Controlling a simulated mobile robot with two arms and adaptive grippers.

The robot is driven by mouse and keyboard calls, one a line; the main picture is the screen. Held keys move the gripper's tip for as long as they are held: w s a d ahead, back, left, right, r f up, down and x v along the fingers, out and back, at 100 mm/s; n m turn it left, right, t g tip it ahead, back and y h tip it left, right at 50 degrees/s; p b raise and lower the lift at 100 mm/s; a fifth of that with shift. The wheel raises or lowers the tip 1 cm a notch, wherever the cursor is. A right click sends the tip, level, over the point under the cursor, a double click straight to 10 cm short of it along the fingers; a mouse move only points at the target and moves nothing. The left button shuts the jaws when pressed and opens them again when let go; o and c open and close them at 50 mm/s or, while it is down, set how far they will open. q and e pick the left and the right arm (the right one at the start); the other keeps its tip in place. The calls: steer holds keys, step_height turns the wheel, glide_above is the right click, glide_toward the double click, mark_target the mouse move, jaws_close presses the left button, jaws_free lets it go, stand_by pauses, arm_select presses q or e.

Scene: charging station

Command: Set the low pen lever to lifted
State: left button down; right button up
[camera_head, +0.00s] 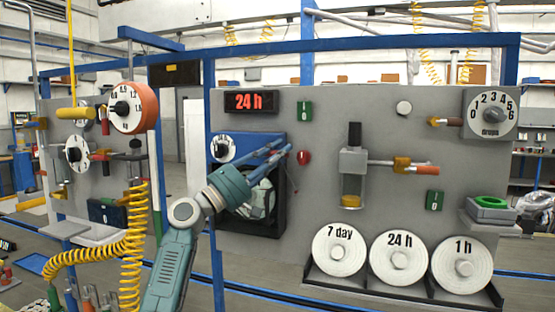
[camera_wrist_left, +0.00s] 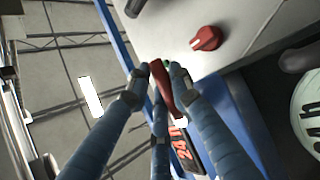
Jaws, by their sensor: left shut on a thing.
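My left gripper (camera_head: 284,150) reaches up and right across the blue-and-black recorder box on the grey panel. In the left wrist view its blue fingers (camera_wrist_left: 164,88) are closed around a dark red, elongated piece (camera_wrist_left: 162,90), which looks like a lever handle. Which lever it is, and its setting, I cannot tell. In the head view the fingers hide this piece. The recorder box (camera_head: 282,222) has a round pale face (camera_head: 262,203) partly covered by the gripper. My right gripper is not in view.
A red knob (camera_head: 303,157) sits close right of my fingertips; it also shows in the wrist view (camera_wrist_left: 207,38). A green switch (camera_head: 305,111) and a red 24 h display (camera_head: 251,101) are above. White discs (camera_head: 340,250) stand in a rack at lower right.

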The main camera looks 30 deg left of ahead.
arm_select(q)
steer(key=shift+s+a+r, duration=0.1)
steer(key=shift+a+r, duration=0.05)
steer(key=shift+r, duration=0.25)
steer(key=c, duration=1.9)
jaws_free()
steer(key=shift+c, duration=0.2)
steer(key=shift+o, duration=0.7)
steer(key=shift+w+d+f, duration=0.2)
steer(key=shift+w, duration=0.05)
steer(key=v, duration=1.2)
